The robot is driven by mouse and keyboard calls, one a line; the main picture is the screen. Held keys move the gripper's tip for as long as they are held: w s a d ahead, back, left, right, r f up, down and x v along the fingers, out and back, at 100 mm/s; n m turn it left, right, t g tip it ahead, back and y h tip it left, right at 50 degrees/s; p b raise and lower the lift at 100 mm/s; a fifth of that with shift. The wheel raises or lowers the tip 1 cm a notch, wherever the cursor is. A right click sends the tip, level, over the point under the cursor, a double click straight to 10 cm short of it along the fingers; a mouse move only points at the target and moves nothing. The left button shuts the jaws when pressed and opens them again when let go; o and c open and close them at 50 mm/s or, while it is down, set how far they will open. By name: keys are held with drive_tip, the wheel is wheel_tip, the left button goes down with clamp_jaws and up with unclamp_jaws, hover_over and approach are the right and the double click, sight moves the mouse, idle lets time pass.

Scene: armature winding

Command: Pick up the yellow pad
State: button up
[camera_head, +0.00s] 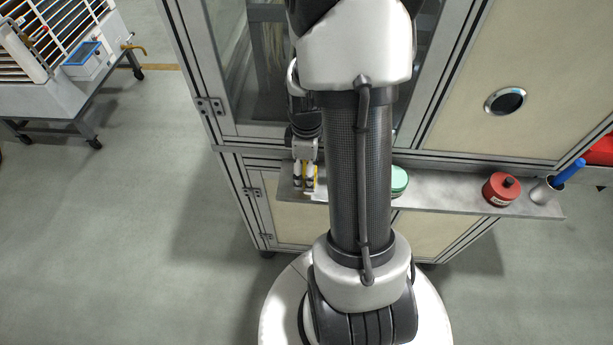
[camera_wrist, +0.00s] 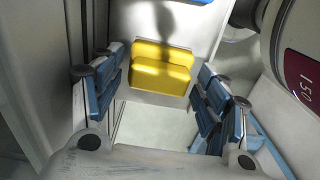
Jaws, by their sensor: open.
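The yellow pad (camera_wrist: 160,70) lies on the grey shelf, in the upper middle of the wrist view. It is a block with a crease across it. My gripper (camera_wrist: 158,85) is open, with one blue-padded finger to the left of the pad and one to the right. Gaps show between the fingers and the pad. In the head view, my gripper (camera_head: 305,176) is over the shelf's left end, and only a little of the yellow pad (camera_head: 316,182) shows beside the fingers.
The narrow shelf (camera_head: 445,190) runs along the cabinet front. A green round item (camera_head: 399,180), partly behind my arm, a red lidded container (camera_head: 501,189) and a metal cup (camera_head: 546,190) with a blue-handled tool (camera_head: 569,172) stand on it. In the wrist view, a dark-red labelled object (camera_wrist: 303,80) is close at right.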

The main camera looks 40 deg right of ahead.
wheel_tip(320, 180, down, 2)
drive_tip(key=shift+f, duration=0.2)
drive_tip(key=shift+c, duration=0.5)
drive_tip(key=c, duration=0.7)
